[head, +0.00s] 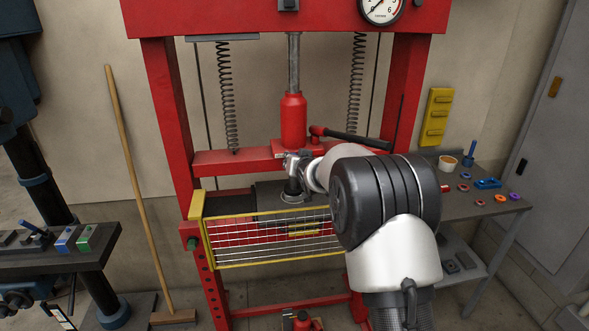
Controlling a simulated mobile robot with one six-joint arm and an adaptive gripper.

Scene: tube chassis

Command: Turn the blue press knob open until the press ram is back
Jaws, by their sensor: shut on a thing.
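The press is a red frame with a red bottle jack (293,122) on its crossbeam (232,163). A bare steel rod, the ram (294,62), stands out of the jack's top up to the head beam. My gripper (291,159) is at the foot of the jack, at the crossbeam's front face, and is shut. The blue press knob does not show; the jaws cover the place at the jack's foot, so what they hold is hidden. A dark cylinder (294,187) stands below my gripper over a pale round disc.
A yellow-framed mesh guard (268,240) is in front of the press bed. A black-gripped pump handle (355,137) sticks out right of the jack, close above my arm. A side table (500,207) with small parts stands right; a dark bench (55,258) stands left.

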